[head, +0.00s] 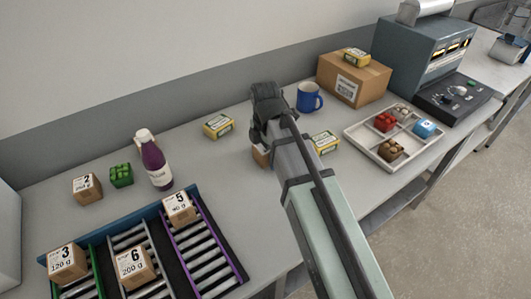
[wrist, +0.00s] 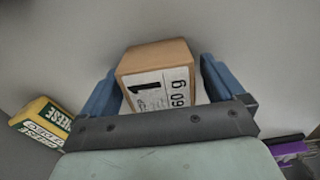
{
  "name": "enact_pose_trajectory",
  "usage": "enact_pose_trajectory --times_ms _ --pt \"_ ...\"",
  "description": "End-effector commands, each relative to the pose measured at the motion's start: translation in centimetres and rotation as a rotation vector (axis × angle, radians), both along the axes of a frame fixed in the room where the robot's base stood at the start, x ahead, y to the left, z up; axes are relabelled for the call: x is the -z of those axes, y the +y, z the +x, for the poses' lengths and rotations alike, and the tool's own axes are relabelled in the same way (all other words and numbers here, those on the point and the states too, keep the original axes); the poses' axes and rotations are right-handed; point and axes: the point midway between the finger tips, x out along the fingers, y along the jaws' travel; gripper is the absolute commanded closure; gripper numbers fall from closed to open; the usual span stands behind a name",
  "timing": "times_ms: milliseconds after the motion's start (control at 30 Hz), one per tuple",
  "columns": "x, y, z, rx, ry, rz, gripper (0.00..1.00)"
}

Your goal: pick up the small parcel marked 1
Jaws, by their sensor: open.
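The small parcel marked 1 (wrist: 157,79) is a brown cardboard box with a white label reading 1 and 60 g, seen in the wrist view. My gripper (wrist: 160,92) is open, with one blue finger on each side of the parcel. I cannot tell whether the fingers touch it. In the head view my gripper (head: 268,105) and arm hide most of the parcel; only a brown edge of it (head: 260,156) shows on the table.
Yellow cheese boxes (head: 218,126) lie on both sides of my arm. A blue mug (head: 309,97) and a large carton (head: 353,80) stand behind right. A divided tray (head: 357,135) is at right. A purple bottle (head: 153,162) and a roller rack (head: 237,263) with parcels are at left.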

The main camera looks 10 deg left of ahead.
Motion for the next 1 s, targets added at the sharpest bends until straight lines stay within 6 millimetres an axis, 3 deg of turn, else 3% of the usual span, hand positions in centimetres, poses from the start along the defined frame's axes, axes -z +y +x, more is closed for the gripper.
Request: enact_pose_trajectory --times_ms 233,800,1000 --pt "0.20 0.00 0.03 0.000 -0.001 0.001 0.04" --pt "0.19 -0.01 0.02 0.000 0.000 0.000 0.58" --pt "0.18 0.00 0.03 0.000 -0.001 0.001 0.60"
